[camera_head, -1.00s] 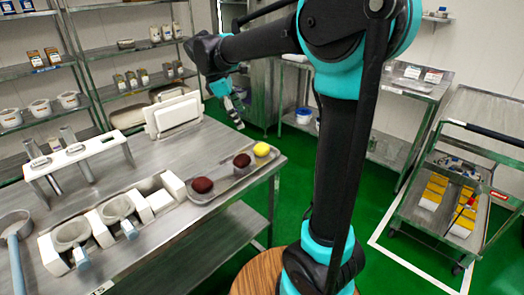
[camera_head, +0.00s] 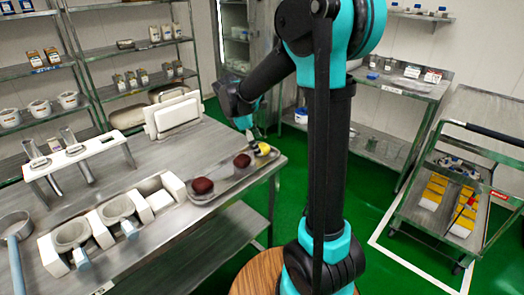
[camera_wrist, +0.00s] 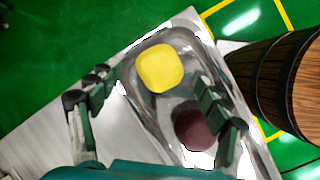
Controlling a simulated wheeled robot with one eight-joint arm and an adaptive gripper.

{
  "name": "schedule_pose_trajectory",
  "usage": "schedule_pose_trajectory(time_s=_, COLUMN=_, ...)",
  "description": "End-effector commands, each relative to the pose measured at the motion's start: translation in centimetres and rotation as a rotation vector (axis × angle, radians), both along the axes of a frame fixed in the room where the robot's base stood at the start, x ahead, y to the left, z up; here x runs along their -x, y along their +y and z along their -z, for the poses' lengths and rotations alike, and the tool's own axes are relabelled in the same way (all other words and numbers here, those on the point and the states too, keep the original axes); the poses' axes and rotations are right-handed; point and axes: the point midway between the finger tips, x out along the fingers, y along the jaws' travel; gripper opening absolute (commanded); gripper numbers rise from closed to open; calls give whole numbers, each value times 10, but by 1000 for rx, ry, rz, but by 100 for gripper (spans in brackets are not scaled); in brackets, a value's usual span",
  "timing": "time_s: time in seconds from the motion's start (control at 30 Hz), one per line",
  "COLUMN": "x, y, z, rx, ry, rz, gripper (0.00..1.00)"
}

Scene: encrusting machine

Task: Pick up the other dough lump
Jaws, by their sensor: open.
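A yellow lump (camera_head: 262,149) lies at the far right end of a metal tray (camera_head: 222,184) on the steel table. Two dark red-brown lumps, a middle one (camera_head: 242,160) and a nearer one (camera_head: 202,186), lie in the same tray. My gripper (camera_head: 255,140) is above the yellow lump in the head view. In the wrist view my gripper (camera_wrist: 155,115) is open, its fingers apart on either side. The yellow lump (camera_wrist: 160,68) lies ahead of the fingertips there, and one dark lump (camera_wrist: 193,125) is beside the right finger. Nothing is held.
A white block-like holder with metal cups (camera_head: 72,236) stands left of the tray, and a white rack (camera_head: 77,155) behind it. A wooden barrel (camera_wrist: 285,80) is beside the table.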

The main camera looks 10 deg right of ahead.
Motion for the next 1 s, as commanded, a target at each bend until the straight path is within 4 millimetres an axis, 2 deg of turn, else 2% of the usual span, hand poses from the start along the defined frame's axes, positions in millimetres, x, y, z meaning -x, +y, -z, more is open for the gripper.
schedule_pose_trajectory(time_s=0.2, x=-3, y=-10, z=21, rx=0, ry=-1, rz=0, gripper=77)
schedule_pose_trajectory(time_s=0.47, x=-3, y=-10, z=22, rx=0, ry=-1, rz=0, gripper=77)
schedule_pose_trajectory(time_s=0.9, x=-2, y=-10, z=22, rx=0, ry=-1, rz=0, gripper=23)
schedule_pose_trajectory(time_s=1.0, x=-2, y=-10, z=22, rx=0, ry=-1, rz=0, gripper=21)
